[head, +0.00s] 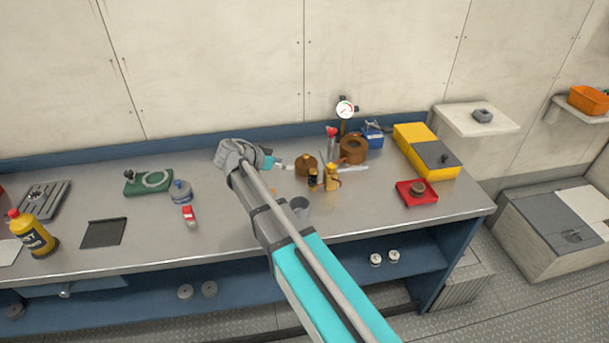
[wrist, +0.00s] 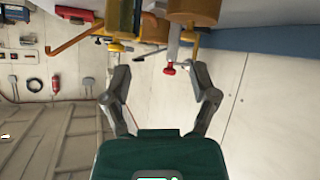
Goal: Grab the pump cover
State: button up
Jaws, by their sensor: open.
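No part is marked as the pump cover, so I cannot tell for sure which it is. A bronze round piece with a small knob (head: 306,166) stands on the bench and may be it. A larger bronze ring-shaped body (head: 353,149) stands behind it to the right. My gripper (head: 279,163) is left of the knobbed piece, apart from it and pointing toward it. In the wrist view my gripper (wrist: 160,84) is open, with nothing between its fingers. Bronze parts (wrist: 194,12) show beyond the fingers at the top of that view, partly cut off.
Small brass fittings (head: 331,180) and a grey cup (head: 300,207) crowd the bench near my arm. A pressure gauge (head: 345,108), a yellow case (head: 415,140) and a red tray (head: 403,195) are to the right.

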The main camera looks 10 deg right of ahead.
jog(key=shift+m+t+h, duration=0.7)
jog(key=shift+m+h, duration=0.1)
jog(key=shift+m, duration=0.1)
jog(key=w+a, duration=0.1)
jog(key=a, duration=0.1)
jog(key=w+a+b, duration=0.1)
jog(key=shift+w+a+r, duration=0.2)
jog(key=shift+w+r, duration=0.1)
jog(key=shift+d, duration=0.1)
jog(key=b, duration=0.3)
send_near(305, 155)
jog(key=x, duration=0.3)
jog(key=shift+s+d+f, duration=0.2)
jog(key=shift+f, duration=0.15)
jog(key=shift+w+d+f, duration=0.15)
jog(key=shift+w+d, duration=0.05)
jog(key=shift+d, duration=0.35)
jog(key=shift+w+b+x, duration=0.1)
jog(key=shift+b+x, duration=0.4)
jog(key=shift+x, duration=0.8)
jog(key=shift+w+b+x, duration=0.15)
jog(key=shift+b+x, duration=0.35)
jog(key=shift+x, duration=0.8)
jog(key=shift+r, duration=0.2)
